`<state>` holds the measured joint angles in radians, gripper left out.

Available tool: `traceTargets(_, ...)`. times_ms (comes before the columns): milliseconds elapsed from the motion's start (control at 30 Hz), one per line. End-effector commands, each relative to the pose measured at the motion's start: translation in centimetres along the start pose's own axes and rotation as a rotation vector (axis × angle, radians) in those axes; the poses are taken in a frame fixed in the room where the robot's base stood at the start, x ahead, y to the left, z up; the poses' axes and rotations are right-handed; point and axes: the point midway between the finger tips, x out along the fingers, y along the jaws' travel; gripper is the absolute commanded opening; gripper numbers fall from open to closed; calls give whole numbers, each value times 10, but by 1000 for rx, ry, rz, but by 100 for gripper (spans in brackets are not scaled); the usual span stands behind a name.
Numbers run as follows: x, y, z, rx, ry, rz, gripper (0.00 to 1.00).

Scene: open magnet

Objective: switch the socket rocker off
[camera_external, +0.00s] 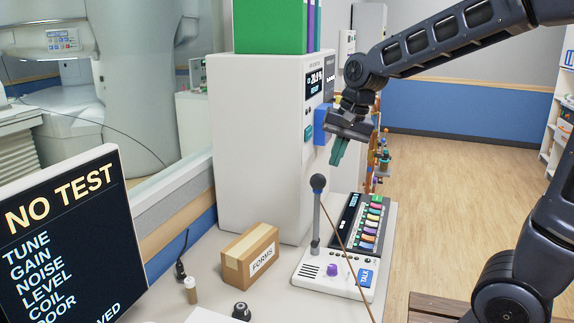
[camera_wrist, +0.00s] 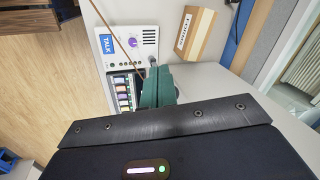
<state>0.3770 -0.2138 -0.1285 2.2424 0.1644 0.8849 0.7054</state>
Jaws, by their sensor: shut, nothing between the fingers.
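I cannot make out a socket rocker for certain in either view. A black cable with a plug-like end (camera_external: 181,270) lies at the wall edge of the desk, left of the forms box; no socket shows clearly there. My gripper (camera_external: 338,152) has teal fingers, which are shut and empty. It hangs in the air beside the right face of the tall white cabinet (camera_external: 262,140), above the back of the intercom console. In the wrist view the fingers (camera_wrist: 157,84) point toward the console and overlap part of it.
The console (camera_external: 338,279) carries a gooseneck microphone (camera_external: 318,205), coloured keys and a thin stick leaning across it. A forms box (camera_external: 250,254), a small cork-coloured bottle (camera_external: 190,290), a black knob (camera_external: 241,311) and a screen (camera_external: 70,235) share the desk. Open floor lies right.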

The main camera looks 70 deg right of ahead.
Motion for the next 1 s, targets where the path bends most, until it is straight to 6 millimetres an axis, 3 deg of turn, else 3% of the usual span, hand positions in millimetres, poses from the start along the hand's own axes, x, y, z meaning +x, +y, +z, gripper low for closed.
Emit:
traceTargets(267, 30, 10, -80, 345, -1, 25, 0)
traceTargets(467, 53, 27, -138, 594, 5, 43, 0)
traceTargets(767, 91, 72, -222, 962, 26, 70, 0)
traceTargets(1000, 124, 122, -284, 1255, 52, 91, 0)
